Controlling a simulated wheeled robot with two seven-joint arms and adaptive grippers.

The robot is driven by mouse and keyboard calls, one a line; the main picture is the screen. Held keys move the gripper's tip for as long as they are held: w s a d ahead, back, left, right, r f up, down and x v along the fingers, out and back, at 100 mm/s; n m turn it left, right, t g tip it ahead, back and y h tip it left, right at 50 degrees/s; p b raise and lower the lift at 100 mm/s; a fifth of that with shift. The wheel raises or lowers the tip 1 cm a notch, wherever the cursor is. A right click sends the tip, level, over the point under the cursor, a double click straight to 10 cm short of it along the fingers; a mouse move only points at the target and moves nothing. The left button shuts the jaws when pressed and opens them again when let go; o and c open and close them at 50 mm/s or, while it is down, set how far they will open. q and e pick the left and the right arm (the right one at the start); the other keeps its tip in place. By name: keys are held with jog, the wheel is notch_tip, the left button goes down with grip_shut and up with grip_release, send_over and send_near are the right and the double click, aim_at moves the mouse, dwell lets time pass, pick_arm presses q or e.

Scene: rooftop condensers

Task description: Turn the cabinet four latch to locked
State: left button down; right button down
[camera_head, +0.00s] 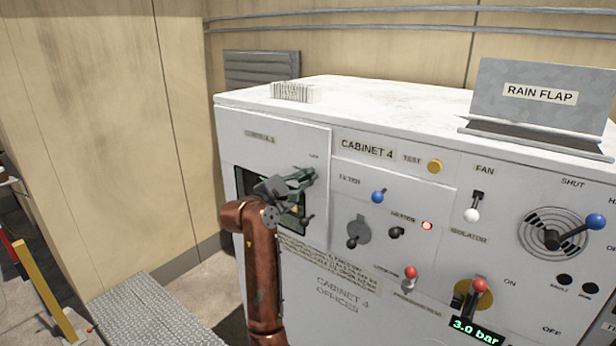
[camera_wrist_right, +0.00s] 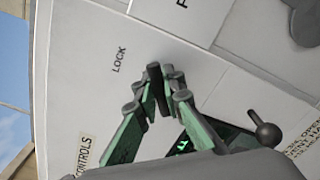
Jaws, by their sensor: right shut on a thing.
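My right gripper (camera_head: 308,176) is at the upper right of the small controls door on the white cabinet four (camera_head: 366,152). In the right wrist view, its green fingers (camera_wrist_right: 157,92) close on a dark bar-shaped latch handle (camera_wrist_right: 156,76). The word LOCK is printed on the panel beside the latch in that view. The fingers hide much of the latch in the head view, and I cannot tell its exact angle. My left gripper is not in view.
A dark knob (camera_wrist_right: 266,132) sticks out near the fingers in the wrist view. Blue-knobbed (camera_head: 378,196) and red-knobbed levers (camera_head: 410,272) are to the right. A rain flap (camera_head: 540,95) stands on top. A yellow post (camera_head: 45,290) is at left.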

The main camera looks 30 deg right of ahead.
jog(key=n, duration=0.2)
jog(key=shift+n, duration=0.4)
jog(key=n, duration=0.2)
jog(key=shift+d+n, duration=0.1)
jog(key=shift+n, duration=0.3)
jog(key=shift+w+n+p, duration=0.15)
jog(key=shift+n+p, duration=0.35)
jog(key=shift+n, duration=0.4)
jog(key=n+p, duration=0.1)
jog(key=n, duration=0.4)
jog(key=shift+f+p, duration=0.2)
jog(key=shift+p, duration=0.2)
